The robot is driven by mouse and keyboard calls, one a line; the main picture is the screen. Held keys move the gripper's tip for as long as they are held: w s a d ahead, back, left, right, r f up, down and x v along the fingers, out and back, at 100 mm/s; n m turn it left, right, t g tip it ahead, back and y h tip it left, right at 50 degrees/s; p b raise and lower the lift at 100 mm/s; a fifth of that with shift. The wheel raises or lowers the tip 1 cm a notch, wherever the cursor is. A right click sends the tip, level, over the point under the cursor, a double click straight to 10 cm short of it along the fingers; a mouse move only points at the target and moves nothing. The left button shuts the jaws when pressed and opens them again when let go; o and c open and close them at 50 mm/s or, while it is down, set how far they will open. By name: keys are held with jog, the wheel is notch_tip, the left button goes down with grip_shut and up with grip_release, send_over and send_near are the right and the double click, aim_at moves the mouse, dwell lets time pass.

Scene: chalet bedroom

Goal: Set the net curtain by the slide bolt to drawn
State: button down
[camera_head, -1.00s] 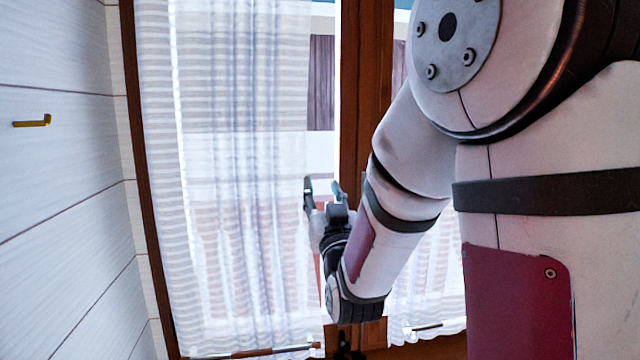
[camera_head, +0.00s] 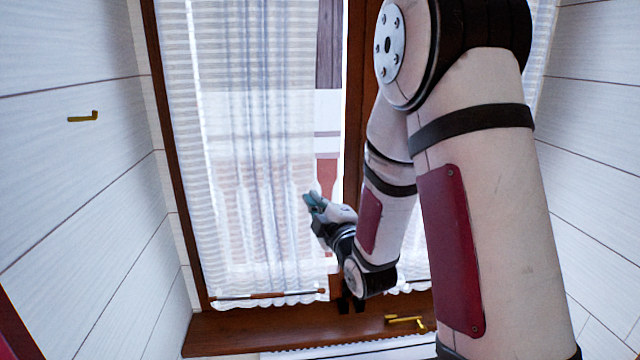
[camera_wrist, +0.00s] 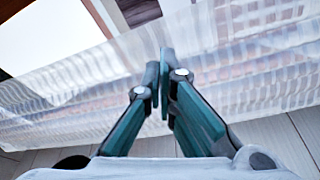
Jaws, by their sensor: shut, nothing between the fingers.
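A white, striped sheer net curtain (camera_head: 235,130) hangs over the left window pane in the head view. It covers most of that pane, and a strip of bare glass shows along its right side. My gripper (camera_head: 311,202) is in front of this curtain's right edge, with its teal fingers shut and empty. In the wrist view the shut fingers (camera_wrist: 158,78) are in front of the sheer cloth (camera_wrist: 70,90), and no cloth shows between them. A second net curtain (camera_head: 413,262) is mostly hidden behind my arm. I cannot make out a slide bolt for certain.
The brown window frame (camera_head: 168,110) and sill (camera_head: 240,328) border the curtains. A dark rod (camera_head: 262,295) lies along the left curtain's hem. A brass hook (camera_head: 83,118) is on the left panelled wall, and a brass handle (camera_head: 407,321) is at the sill. White walls stand close on both sides.

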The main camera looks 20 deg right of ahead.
jog(key=w+d+f+n+g+y+p, duration=0.1)
jog(key=w+d+f+n+p, duration=0.1)
jog(key=w, duration=0.4)
jog(key=shift+w+d+f+n+p, duration=0.15)
jog(key=shift+w+n+p, duration=0.2)
jog(key=shift+n+p, duration=0.75)
jog(key=shift+s+d+b, duration=0.15)
jog(key=shift+s+d, duration=0.1)
jog(key=shift+d, duration=0.45)
jog(key=shift+s+d+b, duration=0.1)
jog(key=shift+s+d, duration=0.1)
jog(key=shift+d, duration=0.55)
jog(key=shift+s+d+b, duration=0.15)
jog(key=shift+s+d, duration=0.1)
jog(key=shift+d, duration=0.45)
jog(key=shift+f, duration=0.1)
